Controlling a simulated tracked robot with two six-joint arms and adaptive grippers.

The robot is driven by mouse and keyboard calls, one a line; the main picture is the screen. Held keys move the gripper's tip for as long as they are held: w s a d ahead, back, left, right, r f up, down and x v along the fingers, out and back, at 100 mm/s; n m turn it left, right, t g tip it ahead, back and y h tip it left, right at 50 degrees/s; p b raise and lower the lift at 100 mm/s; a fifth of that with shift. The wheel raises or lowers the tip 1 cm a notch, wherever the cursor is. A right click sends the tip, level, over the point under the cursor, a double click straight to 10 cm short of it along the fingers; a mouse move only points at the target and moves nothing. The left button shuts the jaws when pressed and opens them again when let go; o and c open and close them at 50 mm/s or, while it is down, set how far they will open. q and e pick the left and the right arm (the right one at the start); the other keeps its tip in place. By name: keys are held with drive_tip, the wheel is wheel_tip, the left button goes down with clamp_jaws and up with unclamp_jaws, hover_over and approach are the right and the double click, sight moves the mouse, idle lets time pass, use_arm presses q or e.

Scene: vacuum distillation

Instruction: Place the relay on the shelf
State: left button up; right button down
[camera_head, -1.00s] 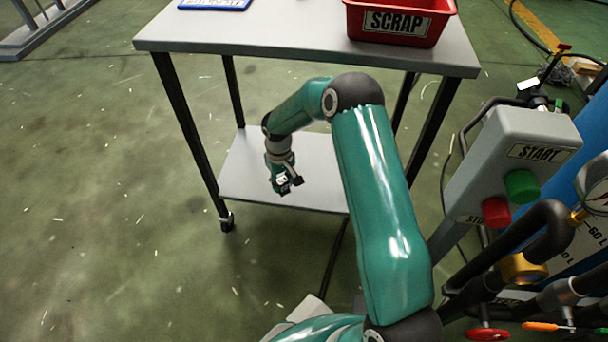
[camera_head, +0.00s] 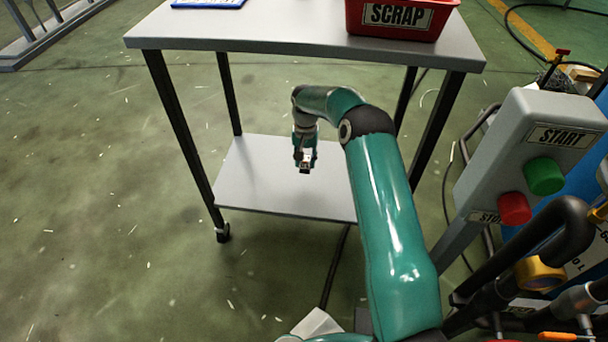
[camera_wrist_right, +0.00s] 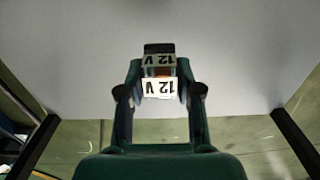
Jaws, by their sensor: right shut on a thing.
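My right gripper (camera_head: 304,166) is above the lower shelf (camera_head: 258,190) of the grey cart, toward its back half. It is shut on the relay (camera_wrist_right: 159,75), a small clear-and-dark block with white "12 V" labels, held between the two fingertips in the right wrist view. The relay also shows as a small dark and pale tip under the gripper in the head view (camera_head: 304,169). I cannot tell how far it is from the shelf surface. My left gripper is not in view.
The cart's upper top (camera_head: 290,32) overhangs the shelf and carries a red SCRAP bin (camera_head: 400,18) and a blue item (camera_head: 208,3). Black legs (camera_head: 178,125) stand at the corners. A control post with green and red buttons (camera_head: 544,176) is at right. The shelf is otherwise bare.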

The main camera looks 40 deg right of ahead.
wheel_tip(320, 180, down, 5)
drive_tip(key=shift+r+b, duration=0.1)
drive_tip(key=shift+b, duration=1.05)
drive_tip(key=c, duration=0.8)
unclamp_jaws()
drive_tip(key=shift+o, duration=0.2)
wheel_tip(320, 180, up, 8)
drive_tip(key=p, duration=0.4)
drive_tip(key=shift+f, duration=0.2)
